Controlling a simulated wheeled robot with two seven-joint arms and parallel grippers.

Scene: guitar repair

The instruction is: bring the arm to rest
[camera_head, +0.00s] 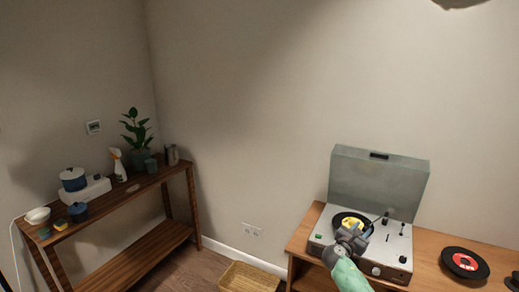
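My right arm reaches in from the bottom edge. My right gripper (354,228) is over the platter of the record player (392,248), on the wooden cabinet (305,232). Its fingers are small and dark here, so I cannot tell whether they are open, or whether they touch the record or tonearm. Part of a black record with a yellow centre (350,221) shows around the gripper. My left gripper is not in view.
The record player's grey lid (378,180) stands open behind the platter. A black record with a red label (465,262) lies to its right. A wicker basket (250,277) is on the floor. A wooden shelf (130,255) with a plant (137,128) and several pots stands left.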

